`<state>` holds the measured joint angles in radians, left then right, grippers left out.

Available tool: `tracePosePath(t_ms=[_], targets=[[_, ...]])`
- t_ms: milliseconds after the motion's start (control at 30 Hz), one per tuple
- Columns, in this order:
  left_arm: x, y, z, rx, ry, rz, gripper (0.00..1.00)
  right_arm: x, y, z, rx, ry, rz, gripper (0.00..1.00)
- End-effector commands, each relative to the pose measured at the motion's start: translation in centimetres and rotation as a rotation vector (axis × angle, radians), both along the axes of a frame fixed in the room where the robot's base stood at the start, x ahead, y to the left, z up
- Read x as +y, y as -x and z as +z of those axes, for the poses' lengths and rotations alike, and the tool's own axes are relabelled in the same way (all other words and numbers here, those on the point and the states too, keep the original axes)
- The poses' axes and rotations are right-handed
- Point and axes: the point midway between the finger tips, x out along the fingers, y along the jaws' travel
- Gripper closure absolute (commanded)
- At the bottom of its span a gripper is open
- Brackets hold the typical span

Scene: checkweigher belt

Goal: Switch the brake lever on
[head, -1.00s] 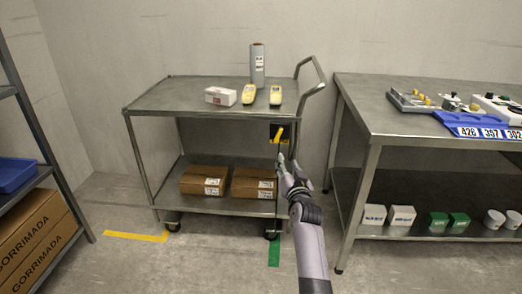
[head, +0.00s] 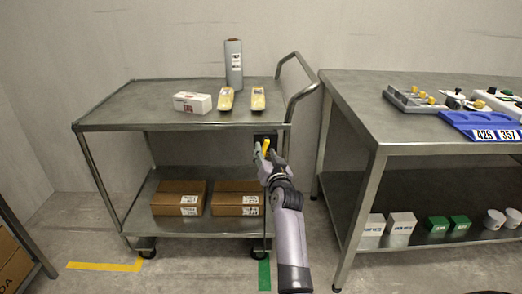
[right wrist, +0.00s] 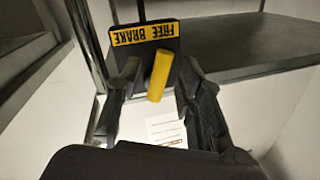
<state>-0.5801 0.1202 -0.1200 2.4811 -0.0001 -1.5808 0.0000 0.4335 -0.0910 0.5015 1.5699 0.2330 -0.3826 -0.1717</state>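The brake lever (head: 266,146) is a short yellow handle on a black plate below the right end of the cart's top. In the right wrist view the yellow lever (right wrist: 159,76) sticks out from the black plate, which has a yellow label (right wrist: 145,32) reading "FREE BRAKE", upside down there. My right gripper (head: 266,153) is open at the lever. In the right wrist view its two dark fingers (right wrist: 158,88) stand on either side of the lever, with gaps visible. My left gripper is not in view.
The metal cart (head: 150,95) carries a white box (head: 192,103), two yellow-topped packs and a grey cylinder (head: 233,65); two cardboard boxes (head: 180,197) lie on its lower shelf. A steel table (head: 352,110) stands close on the right. Yellow (head: 105,266) and green (head: 264,274) floor strips lie in front.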

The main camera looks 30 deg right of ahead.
Motion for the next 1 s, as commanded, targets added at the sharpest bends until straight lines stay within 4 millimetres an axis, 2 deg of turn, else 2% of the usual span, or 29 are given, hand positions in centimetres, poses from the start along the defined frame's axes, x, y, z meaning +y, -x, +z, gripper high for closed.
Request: tracePosePath(t_ms=[333, 833, 1000], targets=[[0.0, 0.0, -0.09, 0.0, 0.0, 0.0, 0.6, -0.04, 0.02, 0.04, 0.0, 0.0, 0.0, 0.65], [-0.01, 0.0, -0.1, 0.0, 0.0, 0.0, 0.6, -0.04, 0.03, 0.02, 0.0, 0.0, 0.0, 0.99], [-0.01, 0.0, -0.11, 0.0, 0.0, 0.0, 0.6, -0.05, 0.03, 0.01, 0.0, 0.0, -0.001, 1.0]])
